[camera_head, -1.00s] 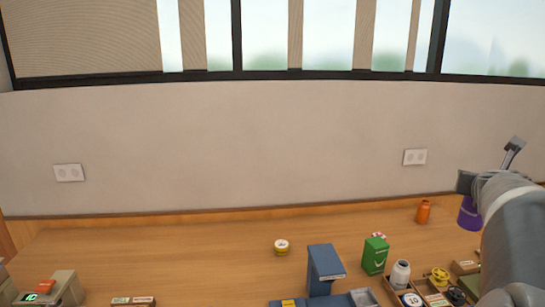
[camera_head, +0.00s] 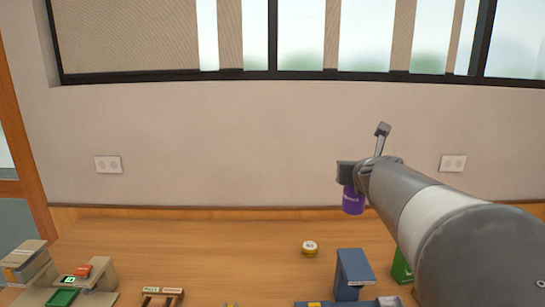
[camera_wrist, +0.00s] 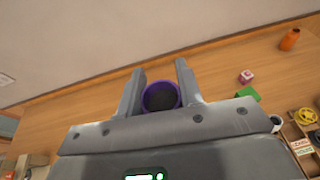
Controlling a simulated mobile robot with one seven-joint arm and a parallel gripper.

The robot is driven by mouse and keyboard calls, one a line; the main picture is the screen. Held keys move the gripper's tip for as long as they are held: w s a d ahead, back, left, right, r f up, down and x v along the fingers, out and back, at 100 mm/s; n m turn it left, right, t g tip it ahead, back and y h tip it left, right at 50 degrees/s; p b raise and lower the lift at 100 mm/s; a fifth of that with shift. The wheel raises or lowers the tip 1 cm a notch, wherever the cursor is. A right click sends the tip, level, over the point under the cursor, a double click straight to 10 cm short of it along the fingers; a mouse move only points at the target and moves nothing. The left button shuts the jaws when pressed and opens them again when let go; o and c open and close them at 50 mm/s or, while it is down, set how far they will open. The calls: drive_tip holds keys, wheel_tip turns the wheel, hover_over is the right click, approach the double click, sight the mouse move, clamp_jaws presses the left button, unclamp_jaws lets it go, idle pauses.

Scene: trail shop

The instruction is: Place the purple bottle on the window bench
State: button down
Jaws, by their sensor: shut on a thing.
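The purple bottle (camera_head: 353,201) hangs below my gripper (camera_head: 348,182) in the head view, in front of the wall and over the back part of the wooden bench (camera_head: 200,249). In the wrist view the bottle (camera_wrist: 161,97) shows from above as a purple ring with a dark middle, between the two fingers of my gripper (camera_wrist: 160,88). The gripper is shut on it. The wooden bench top (camera_wrist: 226,68) lies below it. My arm hides the right side of the bench in the head view.
A yellow-and-white round tin (camera_head: 310,248) and a blue stand (camera_head: 353,272) are on the bench, with a green box (camera_head: 401,267) partly behind my arm. An orange bottle (camera_wrist: 290,39) stands at the wrist view's upper right. The middle-left bench is clear.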

drive_tip(key=w+a+r+n+y, duration=0.2)
drive_tip(key=w+a+r+y, duration=0.15)
drive_tip(key=a, duration=0.35)
drive_tip(key=w+a+r+n+y, duration=0.2)
drive_tip(key=a+r, duration=0.2)
drive_tip(key=a, duration=0.3)
drive_tip(key=w+a+f+n+g+y, duration=0.1)
drive_tip(key=w+a+n+g+y, duration=0.15)
drive_tip(key=a, duration=1.35)
drive_tip(key=w+a+f+n+g+y, duration=0.2)
drive_tip(key=w+a+n+y, duration=0.15)
drive_tip(key=a, duration=1.25)
wheel_tip(320, 180, down, 28)
drive_tip(key=s+a+f, duration=0.2)
drive_tip(key=a+f, duration=0.8)
drive_tip(key=a, duration=0.1)
drive_tip(key=shift+a+f, duration=0.4)
drive_tip(key=shift+f, duration=0.1)
